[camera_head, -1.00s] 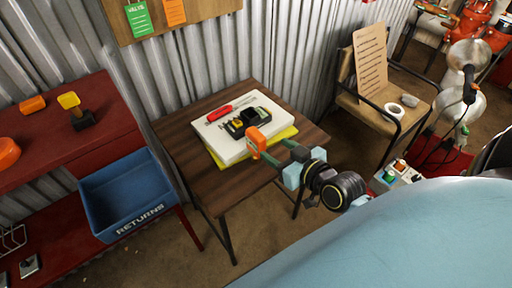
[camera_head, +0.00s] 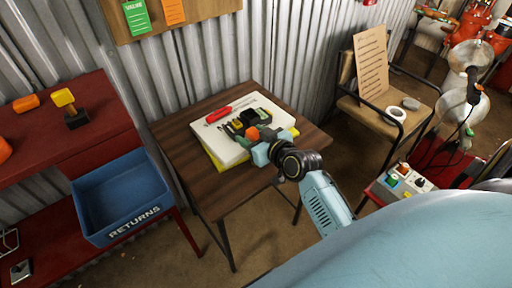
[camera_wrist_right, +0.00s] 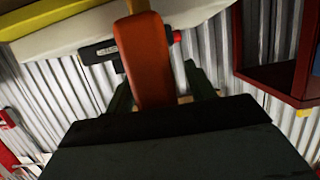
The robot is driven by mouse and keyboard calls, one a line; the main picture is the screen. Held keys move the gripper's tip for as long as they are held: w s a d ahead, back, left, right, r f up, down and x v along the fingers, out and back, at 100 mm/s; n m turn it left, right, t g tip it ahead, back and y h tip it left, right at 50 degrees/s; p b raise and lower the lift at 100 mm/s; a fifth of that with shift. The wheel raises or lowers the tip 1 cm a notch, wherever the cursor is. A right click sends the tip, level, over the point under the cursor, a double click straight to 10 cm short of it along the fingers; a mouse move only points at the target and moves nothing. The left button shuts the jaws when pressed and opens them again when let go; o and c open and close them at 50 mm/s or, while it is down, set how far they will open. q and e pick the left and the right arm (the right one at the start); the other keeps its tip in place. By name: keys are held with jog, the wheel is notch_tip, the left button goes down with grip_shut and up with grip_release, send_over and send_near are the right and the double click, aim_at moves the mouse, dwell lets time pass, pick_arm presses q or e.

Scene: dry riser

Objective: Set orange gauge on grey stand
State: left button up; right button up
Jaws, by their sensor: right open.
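The orange gauge (camera_head: 252,133) is at the near edge of a dark holder (camera_head: 262,114) that I take for the grey stand. The holder lies on a white book on the brown table. In the right wrist view the orange gauge (camera_wrist_right: 151,65) stands between the two green fingers of my right gripper (camera_wrist_right: 160,92), with gaps on both sides. My right gripper (camera_head: 257,142) is open around it. Part of the dark holder (camera_wrist_right: 100,52) shows behind the gauge. Whether the gauge rests in the holder cannot be told. My left gripper is not in view.
A red tool (camera_head: 219,114) lies on the white book (camera_head: 216,142), above a yellow one (camera_head: 226,165). The blue returns bin (camera_head: 120,195) and red shelf (camera_head: 95,125) stand left. A wooden chair (camera_head: 395,115) stands right. The brown table's (camera_head: 215,196) front left is clear.

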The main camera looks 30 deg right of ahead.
jog(key=shift+w, duration=0.1)
grip_shut()
dwell(0.3)
